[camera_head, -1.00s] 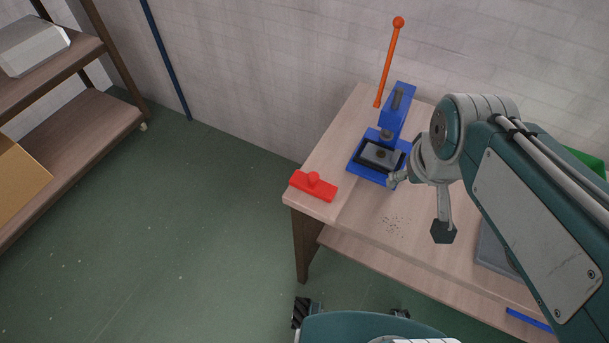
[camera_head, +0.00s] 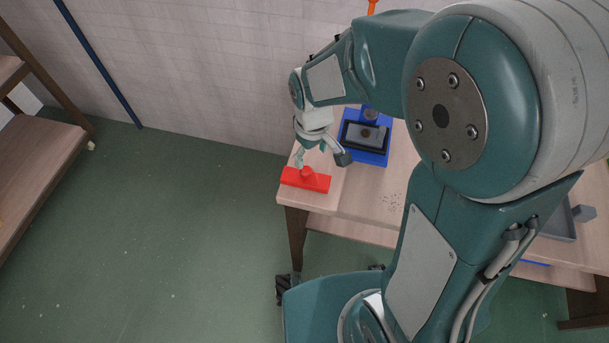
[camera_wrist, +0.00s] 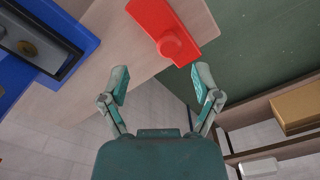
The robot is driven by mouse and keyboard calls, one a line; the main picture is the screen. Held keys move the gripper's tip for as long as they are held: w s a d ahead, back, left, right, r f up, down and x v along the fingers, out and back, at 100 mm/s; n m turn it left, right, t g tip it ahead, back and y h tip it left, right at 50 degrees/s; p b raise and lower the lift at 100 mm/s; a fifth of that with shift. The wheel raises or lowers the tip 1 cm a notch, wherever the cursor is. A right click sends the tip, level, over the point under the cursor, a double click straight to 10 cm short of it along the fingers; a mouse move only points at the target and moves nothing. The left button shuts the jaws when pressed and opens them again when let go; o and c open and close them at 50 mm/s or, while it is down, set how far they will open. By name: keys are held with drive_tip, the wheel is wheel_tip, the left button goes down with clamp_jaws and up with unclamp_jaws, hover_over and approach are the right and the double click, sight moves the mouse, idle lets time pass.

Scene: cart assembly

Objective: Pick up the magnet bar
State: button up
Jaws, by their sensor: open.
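The magnet bar appears to be the red bar with a round knob on top (camera_head: 306,180), lying at the left front corner of the wooden table (camera_head: 352,196). My gripper (camera_head: 321,161) is open and empty above and just behind the bar. In the wrist view the red bar (camera_wrist: 159,24) lies beyond my open fingertips (camera_wrist: 160,80), with its knob a little right of their middle. The fingers look apart from the bar.
A blue press (camera_head: 372,155) with a dark plate stands on the table right of the bar, close to my gripper; its blue edge also shows in the wrist view (camera_wrist: 79,25). A grey tray (camera_head: 560,225) is at the right. Open floor lies left.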

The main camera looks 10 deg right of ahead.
sight(305, 169)
drive_tip(key=shift+f, duration=0.45)
drive_tip(key=f, duration=0.1)
drive_tip(key=a+f, duration=0.1)
drive_tip(key=f, duration=0.3)
drive_tip(key=shift+a, duration=0.35)
drive_tip(key=shift+d+f, duration=0.1)
drive_tip(key=shift+f, duration=0.1)
drive_tip(key=shift+d, duration=0.2)
drive_tip(key=shift+a, duration=0.1)
clamp_jaws()
